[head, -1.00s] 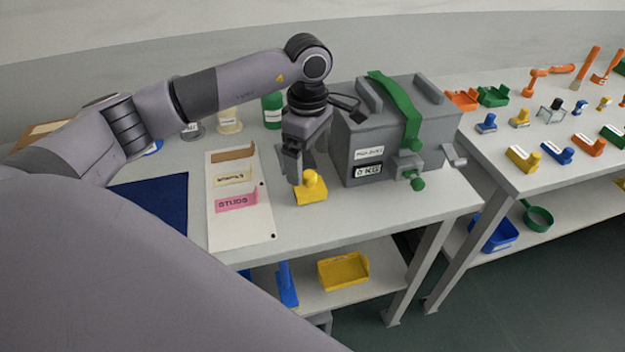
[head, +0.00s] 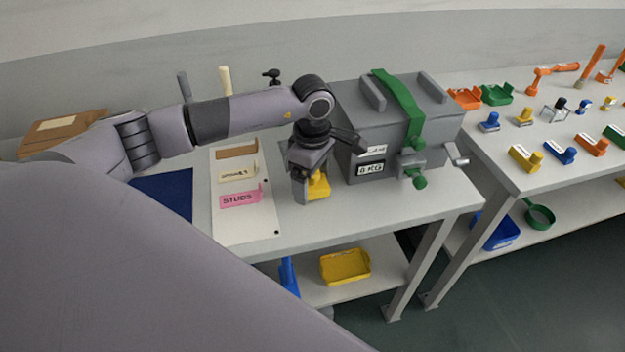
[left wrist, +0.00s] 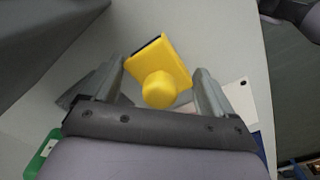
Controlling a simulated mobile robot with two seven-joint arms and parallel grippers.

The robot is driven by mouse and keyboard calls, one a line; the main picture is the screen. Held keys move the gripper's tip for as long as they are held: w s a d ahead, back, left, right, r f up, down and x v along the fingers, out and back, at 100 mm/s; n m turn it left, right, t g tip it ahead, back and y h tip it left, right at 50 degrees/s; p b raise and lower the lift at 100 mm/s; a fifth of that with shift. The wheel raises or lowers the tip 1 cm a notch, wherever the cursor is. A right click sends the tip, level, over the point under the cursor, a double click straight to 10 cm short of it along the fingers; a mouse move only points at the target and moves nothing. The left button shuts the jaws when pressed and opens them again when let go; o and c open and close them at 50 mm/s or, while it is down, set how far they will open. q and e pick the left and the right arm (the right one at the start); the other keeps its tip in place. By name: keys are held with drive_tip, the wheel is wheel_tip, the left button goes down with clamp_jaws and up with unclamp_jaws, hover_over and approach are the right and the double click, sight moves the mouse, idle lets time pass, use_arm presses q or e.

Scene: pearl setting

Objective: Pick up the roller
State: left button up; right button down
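A yellow piece with a round knob (head: 319,187), which I take for the roller, sits on the near table beside the grey box. In the left wrist view the yellow piece (left wrist: 168,72) shows its flat body with a dark edge and its knob towards me. My left gripper (head: 309,188) is low over it and hides part of it in the head view. In the left wrist view the left gripper (left wrist: 159,80) is open, with one finger on each side of the yellow piece and gaps visible.
The grey box (head: 390,125) with a green strap and crank stands close right of the gripper. A white board (head: 243,225) with labelled holders lies left. A yellow bin (head: 345,267) is on the shelf below. The right table (head: 550,185) holds several coloured pieces.

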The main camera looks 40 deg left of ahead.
use_arm(q)
drive_tip(key=shift+r, duration=0.15)
wheel_tip(320, 180, up, 20)
drive_tip(key=shift+b, duration=0.35)
drive_tip(key=o, duration=0.3)
drive_tip(key=c, duration=0.4)
drive_tip(key=shift+a, duration=0.1)
